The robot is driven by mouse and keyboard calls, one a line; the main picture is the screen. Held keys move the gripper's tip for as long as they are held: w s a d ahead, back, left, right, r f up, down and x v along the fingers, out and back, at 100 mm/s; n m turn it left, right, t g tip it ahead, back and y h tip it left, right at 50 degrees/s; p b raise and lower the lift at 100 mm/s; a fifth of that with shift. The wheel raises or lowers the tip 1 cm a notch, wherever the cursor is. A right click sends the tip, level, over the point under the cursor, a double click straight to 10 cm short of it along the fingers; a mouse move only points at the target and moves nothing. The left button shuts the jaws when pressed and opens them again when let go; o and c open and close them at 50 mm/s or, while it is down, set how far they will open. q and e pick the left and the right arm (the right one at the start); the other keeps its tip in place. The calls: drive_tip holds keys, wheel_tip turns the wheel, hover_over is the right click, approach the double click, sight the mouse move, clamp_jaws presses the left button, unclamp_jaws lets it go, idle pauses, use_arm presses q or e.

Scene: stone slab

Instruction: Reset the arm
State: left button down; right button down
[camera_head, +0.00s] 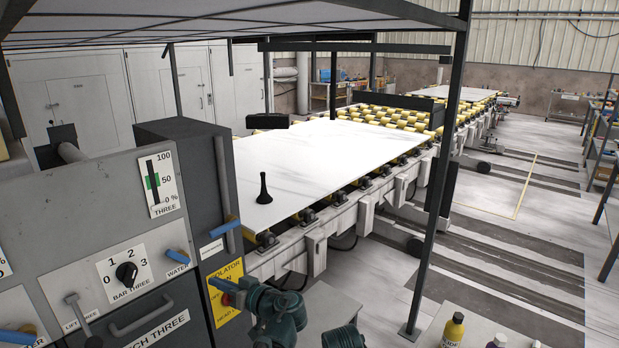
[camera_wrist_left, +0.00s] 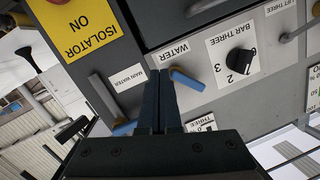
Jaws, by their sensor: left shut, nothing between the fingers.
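My left gripper (camera_head: 230,291) is low in the head view, in front of the yellow isolator sign (camera_head: 227,315) on the control panel. In the left wrist view its two dark fingers (camera_wrist_left: 161,85) are together, with nothing between them. The panel shows upside down behind them, with the blue-tipped water lever (camera_wrist_left: 187,79) just right of the fingertips and the main water lever (camera_wrist_left: 123,129) to their left. I cannot tell whether the fingers touch the panel. My right gripper is not in view.
The panel also carries the bar three knob (camera_head: 127,273) and a lift three lever (camera_head: 78,308). A white stone slab (camera_head: 330,150) lies on the roller line, with a black suction-like tool (camera_head: 264,190) on it. A yellow bottle (camera_head: 453,330) stands at the lower right.

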use_arm(q)
drive_tip(key=s+d+f+m+g+h, duration=0.1)
drive_tip(key=s+f+m+g+h, duration=0.2)
drive_tip(key=f, duration=0.5)
drive_tip(key=s+d+f+m+g+h, duration=0.1)
drive_tip(key=s+f+m+g+h, duration=0.15)
drive_tip(key=s+f+h, duration=0.45)
drive_tip(key=s+d+f+m+g+h, duration=0.1)
drive_tip(key=s+d+f+m, duration=0.1)
drive_tip(key=d, duration=0.7)
drive_tip(key=s+d+f+m+g+h, duration=0.1)
drive_tip(key=s+d+f+m+h, duration=0.1)
drive_tip(key=s+d+m, duration=0.2)
drive_tip(key=s+d, duration=0.2)
drive_tip(key=d, duration=0.2)
drive_tip(key=shift+s+d+f+m+g+b, duration=0.25)
drive_tip(key=shift+s+d+m+g+b, duration=0.1)
drive_tip(key=shift+a, duration=0.1)
